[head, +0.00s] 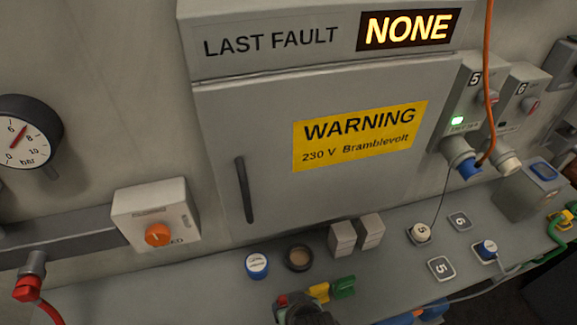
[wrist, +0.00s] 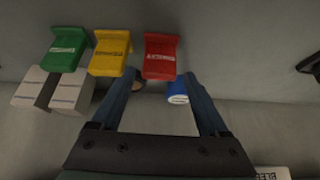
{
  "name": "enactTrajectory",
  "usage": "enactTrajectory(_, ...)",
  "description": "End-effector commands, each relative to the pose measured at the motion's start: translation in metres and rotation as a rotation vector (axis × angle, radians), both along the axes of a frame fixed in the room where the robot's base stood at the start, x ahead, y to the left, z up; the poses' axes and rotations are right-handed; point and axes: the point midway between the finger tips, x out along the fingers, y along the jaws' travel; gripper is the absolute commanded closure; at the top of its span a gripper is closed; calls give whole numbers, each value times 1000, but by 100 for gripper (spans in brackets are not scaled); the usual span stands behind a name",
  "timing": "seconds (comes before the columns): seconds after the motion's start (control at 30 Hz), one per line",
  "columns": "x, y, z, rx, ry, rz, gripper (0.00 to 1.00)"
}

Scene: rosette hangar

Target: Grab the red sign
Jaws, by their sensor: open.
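The red sign (wrist: 160,57) is a small red folded stand with a pale label. It shows in the wrist view just beyond my fingertips. My gripper (wrist: 161,80) is open, its two fingers spread to either side of the sign's near edge, with nothing held between them. I cannot tell whether a finger touches the sign. In the head view only a bit of the red sign (head: 281,301) shows at the bottom, beside my dark gripper (head: 308,312), which hides part of it.
A yellow sign (wrist: 110,53) and a green sign (wrist: 65,49) stand in a row beside the red one. Two pale blocks (wrist: 55,91) are near the green sign.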

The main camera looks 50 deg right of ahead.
Motion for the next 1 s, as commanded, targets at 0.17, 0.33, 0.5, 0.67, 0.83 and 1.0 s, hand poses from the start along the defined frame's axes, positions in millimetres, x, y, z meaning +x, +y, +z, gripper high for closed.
enactTrajectory(0.17,4,-3,-6,0,0,-1,22)
enactTrajectory(0.33,13,-9,-21,1,1,0,22)
enactTrajectory(0.5,21,-14,-38,0,0,0,22)
enactTrajectory(0.67,24,-16,-45,-1,0,0,22)
enactTrajectory(0.83,24,-16,-45,-1,-1,0,22)
enactTrajectory(1.0,24,-16,-45,-1,-1,0,40)
